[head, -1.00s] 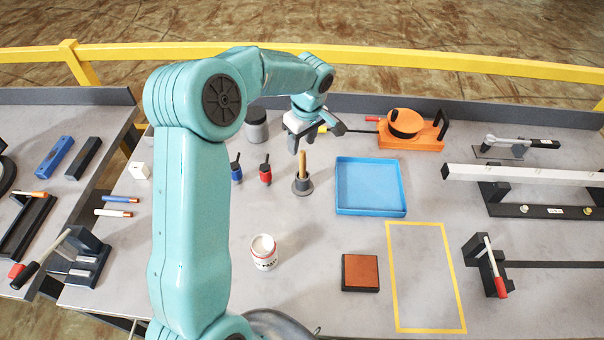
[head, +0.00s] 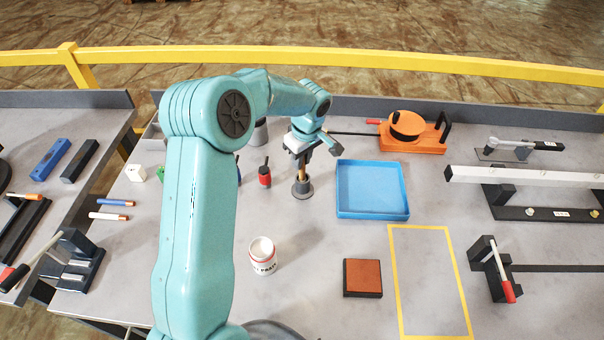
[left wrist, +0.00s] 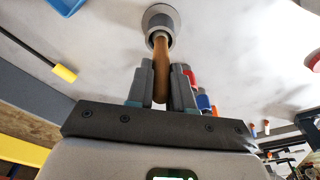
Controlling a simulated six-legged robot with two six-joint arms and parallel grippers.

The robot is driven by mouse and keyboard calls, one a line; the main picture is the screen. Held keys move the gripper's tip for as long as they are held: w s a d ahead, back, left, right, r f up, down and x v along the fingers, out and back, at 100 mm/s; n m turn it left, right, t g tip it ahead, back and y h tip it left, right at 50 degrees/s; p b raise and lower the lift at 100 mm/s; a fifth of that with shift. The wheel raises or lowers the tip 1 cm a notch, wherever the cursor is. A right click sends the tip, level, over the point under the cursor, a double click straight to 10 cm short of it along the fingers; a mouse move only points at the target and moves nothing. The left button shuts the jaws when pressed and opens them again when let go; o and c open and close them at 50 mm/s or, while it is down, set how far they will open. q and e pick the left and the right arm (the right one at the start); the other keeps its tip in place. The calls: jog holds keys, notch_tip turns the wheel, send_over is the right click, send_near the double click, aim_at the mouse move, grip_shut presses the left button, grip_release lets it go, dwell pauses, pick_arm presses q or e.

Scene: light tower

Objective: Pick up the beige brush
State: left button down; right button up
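The beige brush (head: 302,174) stands upright with its wooden handle up in a round grey holder (head: 303,190) on the table. My left gripper (head: 302,160) is at the top of the handle, pointing down. In the left wrist view the handle (left wrist: 161,65) runs between the two grey fingers (left wrist: 162,85), which lie close against it on both sides. The gripper looks shut on it. The brush's lower end is hidden in the holder (left wrist: 160,18). My right gripper is not in view.
An orange device (head: 410,132) sits behind. A paint can (head: 262,256) and a brown-topped block (head: 362,278) are nearer. The table between them is clear.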

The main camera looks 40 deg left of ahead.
pick_arm(q)
jog(key=shift+w+d+f, duration=0.1)
jog(key=shift+w, duration=0.05)
jog(key=shift+r, duration=0.35)
notch_tip(320, 180, up, 9)
jog(key=p, duration=0.5)
jog(key=shift+p, duration=0.3)
notch_tip(320, 180, up, 10)
jog(key=shift+r, duration=0.2)
